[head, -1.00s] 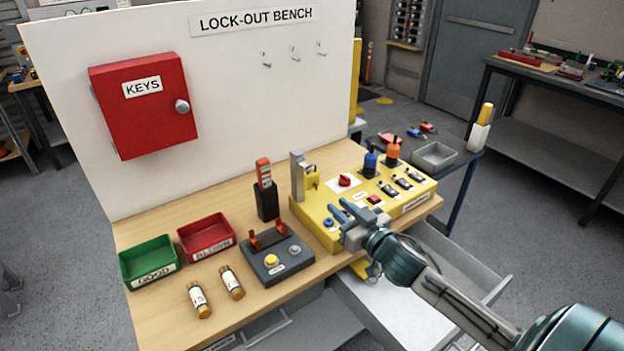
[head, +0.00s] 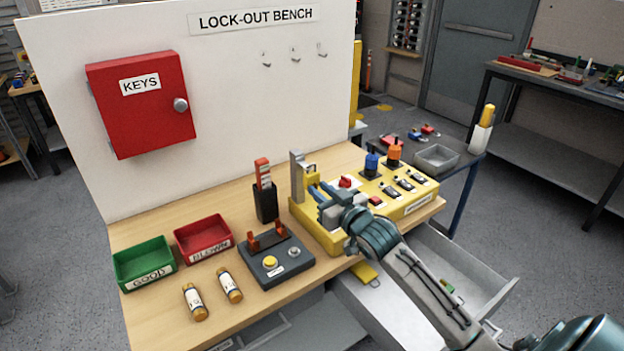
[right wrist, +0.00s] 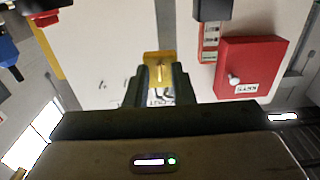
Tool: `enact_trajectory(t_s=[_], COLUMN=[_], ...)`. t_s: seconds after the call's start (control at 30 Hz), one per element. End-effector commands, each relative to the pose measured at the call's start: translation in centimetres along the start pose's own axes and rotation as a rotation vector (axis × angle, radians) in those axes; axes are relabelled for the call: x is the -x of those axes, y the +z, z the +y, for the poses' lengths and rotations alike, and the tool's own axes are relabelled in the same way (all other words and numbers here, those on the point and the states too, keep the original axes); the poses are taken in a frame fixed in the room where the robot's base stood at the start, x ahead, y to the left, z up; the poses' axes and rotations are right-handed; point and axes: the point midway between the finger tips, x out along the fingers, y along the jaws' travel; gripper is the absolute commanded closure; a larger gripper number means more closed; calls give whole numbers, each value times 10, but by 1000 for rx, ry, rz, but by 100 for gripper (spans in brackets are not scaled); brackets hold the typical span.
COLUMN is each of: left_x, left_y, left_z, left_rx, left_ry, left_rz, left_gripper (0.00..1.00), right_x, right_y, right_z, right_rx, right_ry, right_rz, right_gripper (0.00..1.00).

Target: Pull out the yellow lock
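The yellow lock (right wrist: 158,66) shows in the right wrist view straight ahead, between and just beyond the fingertips. Contact with the lock cannot be made out. My left gripper is not in view.
A red selector (head: 347,182) and blue (head: 372,163) and orange (head: 394,155) plugs stand on the panel. A fuse tester (head: 277,262), black holder (head: 265,203), green bin (head: 144,263) and red bin (head: 204,239) are to the left. An open drawer (head: 455,262) lies below.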

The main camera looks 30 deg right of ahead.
Motion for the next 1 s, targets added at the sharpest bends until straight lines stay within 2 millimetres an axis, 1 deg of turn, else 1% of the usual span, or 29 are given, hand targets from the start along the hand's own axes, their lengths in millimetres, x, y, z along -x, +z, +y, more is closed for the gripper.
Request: enact_trajectory(t_s=[0.07, 0.17, 0.2, 0.37, 0.47, 0.83, 1.0], left_x=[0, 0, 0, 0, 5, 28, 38], left_y=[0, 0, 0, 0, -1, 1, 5], left_z=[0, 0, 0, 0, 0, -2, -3], left_rx=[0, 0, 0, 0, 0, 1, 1], left_ry=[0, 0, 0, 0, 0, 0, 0], left_rz=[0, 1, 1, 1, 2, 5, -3], left_gripper=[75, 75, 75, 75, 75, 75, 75], right_x=[0, 0, 0, 0, 0, 0, 0], right_y=[0, 0, 0, 0, -2, -3, -3], right_z=[0, 0, 0, 0, 0, 0, 0], right_rx=[0, 0, 0, -1, -21, -200, -279], right_ry=[0, 0, 0, 0, 0, 1, 1], right_rz=[0, 0, 0, 0, -1, -2, -1], right_gripper=[78, 96, 100, 100, 100, 100, 100])
